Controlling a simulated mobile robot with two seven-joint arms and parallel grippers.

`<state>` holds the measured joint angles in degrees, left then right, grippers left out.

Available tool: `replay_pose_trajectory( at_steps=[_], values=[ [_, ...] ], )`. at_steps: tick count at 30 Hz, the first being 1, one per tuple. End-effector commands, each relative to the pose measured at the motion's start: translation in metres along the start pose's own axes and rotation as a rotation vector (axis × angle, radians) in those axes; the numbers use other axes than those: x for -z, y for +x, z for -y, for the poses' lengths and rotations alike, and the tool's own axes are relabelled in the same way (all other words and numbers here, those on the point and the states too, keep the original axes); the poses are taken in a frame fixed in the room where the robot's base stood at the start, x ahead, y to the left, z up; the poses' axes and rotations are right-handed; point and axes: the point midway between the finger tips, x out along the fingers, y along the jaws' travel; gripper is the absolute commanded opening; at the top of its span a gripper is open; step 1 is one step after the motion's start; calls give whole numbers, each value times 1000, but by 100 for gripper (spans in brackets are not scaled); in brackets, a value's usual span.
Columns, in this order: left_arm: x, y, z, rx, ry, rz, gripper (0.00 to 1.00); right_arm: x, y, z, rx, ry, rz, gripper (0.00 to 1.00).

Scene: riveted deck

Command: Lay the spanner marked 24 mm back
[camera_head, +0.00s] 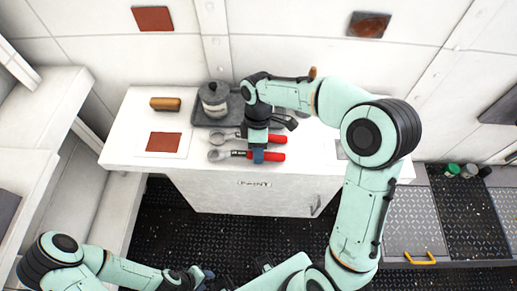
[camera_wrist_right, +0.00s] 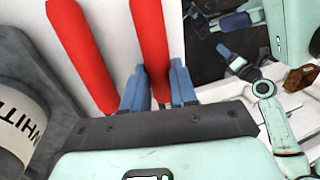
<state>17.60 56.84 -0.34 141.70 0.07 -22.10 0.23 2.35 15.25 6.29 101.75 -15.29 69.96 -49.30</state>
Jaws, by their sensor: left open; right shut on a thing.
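Two spanners with red handles lie side by side on the white cabinet top, heads to the left in the head view. My right gripper (camera_head: 258,157) is shut on the red handle of the front spanner (camera_head: 216,155), which also shows between the blue fingers in the right wrist view (camera_wrist_right: 151,40). The back spanner (camera_head: 222,138) lies beside it, partly hidden by my right arm; its handle (camera_wrist_right: 80,50) is outside the fingers. No size marking is readable on either. My left gripper (camera_head: 205,276) is open and empty, low over the dark floor.
A grey tin (camera_head: 214,97) stands on a dark tray (camera_head: 204,121) behind the spanners. A wooden-handled thing (camera_head: 165,103) and a sheet with a red-brown patch (camera_head: 164,142) lie left on the white top (camera_head: 118,150). My right arm hides part of its right side.

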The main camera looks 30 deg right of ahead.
Motion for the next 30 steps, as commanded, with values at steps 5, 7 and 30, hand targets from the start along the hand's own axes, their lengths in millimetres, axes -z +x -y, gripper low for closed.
replay_pose_trajectory(
  at_steps=[5, 7, 30],
  values=[
    [0, 0, 0, 0, 0, 0, 43, 0, 0, 0, 0, 0, 0, 0],
    [0, 0, 0, 0, 0, 0, 43, 0, 0, 0, 0, 0, 0, 0],
    [3, -6, -3, -1, 1, -4, 43, 1, -33, -1, -4, 0, -2, 57]
  ],
)
